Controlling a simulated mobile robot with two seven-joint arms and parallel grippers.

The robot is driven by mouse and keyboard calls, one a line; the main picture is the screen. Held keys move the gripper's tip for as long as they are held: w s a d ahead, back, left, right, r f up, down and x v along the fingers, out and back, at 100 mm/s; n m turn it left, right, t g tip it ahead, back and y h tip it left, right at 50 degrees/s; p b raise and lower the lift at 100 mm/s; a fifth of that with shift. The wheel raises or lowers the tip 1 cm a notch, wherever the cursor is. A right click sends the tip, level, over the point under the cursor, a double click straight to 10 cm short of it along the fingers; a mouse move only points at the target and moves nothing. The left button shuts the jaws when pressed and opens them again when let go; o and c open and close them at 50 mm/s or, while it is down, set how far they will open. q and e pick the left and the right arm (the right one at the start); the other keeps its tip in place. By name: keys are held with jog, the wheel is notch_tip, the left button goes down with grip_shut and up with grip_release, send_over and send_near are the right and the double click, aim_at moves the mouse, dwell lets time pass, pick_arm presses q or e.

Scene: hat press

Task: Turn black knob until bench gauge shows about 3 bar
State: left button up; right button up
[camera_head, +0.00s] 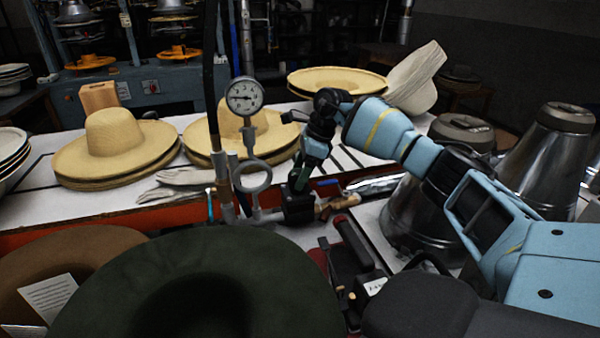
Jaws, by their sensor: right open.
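The round white bench gauge (245,96) stands upright on a grey pipe near the centre. Its needle lies roughly level, pointing left; the figures are too small to read surely. The black knob (298,204) appears as a dark block low on the pipework, right of the pipe's ring. My right gripper (300,182) comes in from the right and points down, its fingers open just above or around the knob. I cannot tell whether they touch it. The fingers partly hide the knob's top. My left gripper is out of view.
Straw hats (116,145) lie on the white bench behind the pipework. A large dark green hat (270,280) fills the front. Metal cones (550,150) stand at the right, near my right arm. A red-handled tool (354,244) lies below the knob.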

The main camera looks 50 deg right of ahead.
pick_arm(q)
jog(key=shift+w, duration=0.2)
pick_arm(e)
jog(key=shift+w+a+f, duration=0.1)
jog(key=shift+w+f, duration=0.05)
jog(key=shift+f, duration=0.2)
